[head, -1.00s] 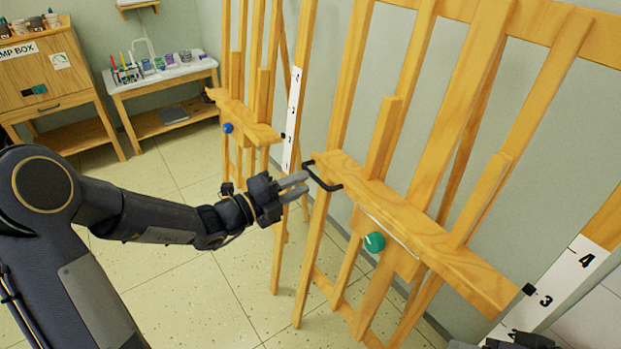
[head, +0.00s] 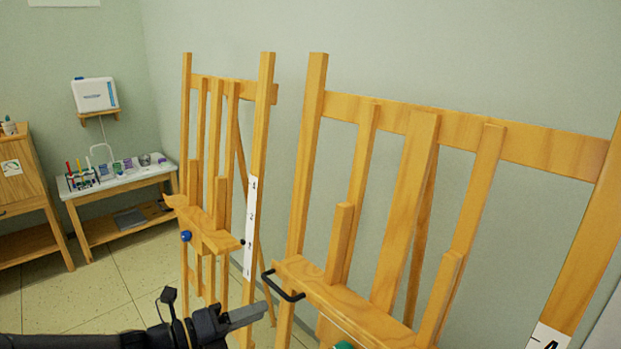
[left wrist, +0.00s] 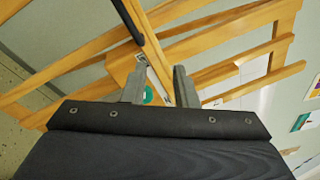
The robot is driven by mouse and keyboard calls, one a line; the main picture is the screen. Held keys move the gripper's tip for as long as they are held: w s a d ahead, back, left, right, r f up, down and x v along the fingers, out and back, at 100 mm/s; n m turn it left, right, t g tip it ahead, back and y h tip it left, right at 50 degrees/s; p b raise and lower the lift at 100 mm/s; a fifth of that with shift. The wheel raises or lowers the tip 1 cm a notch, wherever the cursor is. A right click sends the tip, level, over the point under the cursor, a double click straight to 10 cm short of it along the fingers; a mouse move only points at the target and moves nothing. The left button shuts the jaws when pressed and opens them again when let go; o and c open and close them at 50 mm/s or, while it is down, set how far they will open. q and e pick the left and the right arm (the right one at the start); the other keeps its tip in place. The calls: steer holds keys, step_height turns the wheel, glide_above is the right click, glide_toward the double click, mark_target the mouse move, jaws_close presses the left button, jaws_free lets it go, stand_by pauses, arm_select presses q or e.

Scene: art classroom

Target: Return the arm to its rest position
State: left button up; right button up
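My left gripper (head: 246,315) is at the bottom of the head view, its arm coming in low from the left. In the left wrist view its two grey fingers (left wrist: 159,75) stand apart with nothing held between them. The near wooden easel (head: 412,210) stands to its right, with a black handle (head: 281,291) at the left end of its tray. The gripper is near the handle in the picture but apart from it. The black bar (left wrist: 128,20) shows beyond the fingers in the left wrist view. My right gripper is out of view.
A second easel (head: 217,150) with a blue knob (head: 186,236) stands farther back. A green knob (head: 343,345) is on the near easel. A supply table (head: 118,184) and a wooden cabinet (head: 28,190) stand at left. Tiled floor (head: 110,285) is clear between.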

arm_select(q)
steer(key=s+r+m+g+y+p, duration=0.35)
steer(key=s+m+g, duration=0.25)
steer(key=s+m, duration=1.25)
steer(key=s+a+m+t+y+p, duration=0.1)
steer(key=s+a+m+y, duration=0.3)
steer(key=m, duration=1.3)
steer(key=a+y+p, duration=0.1)
steer(key=a+y, duration=0.1)
steer(key=a, duration=0.1)
steer(key=shift+a+f+t+y+p, duration=0.25)
steer(key=shift+a+t+y+p, duration=0.05)
steer(key=shift+a+t+y, duration=0.1)
steer(key=shift+m, duration=0.25)
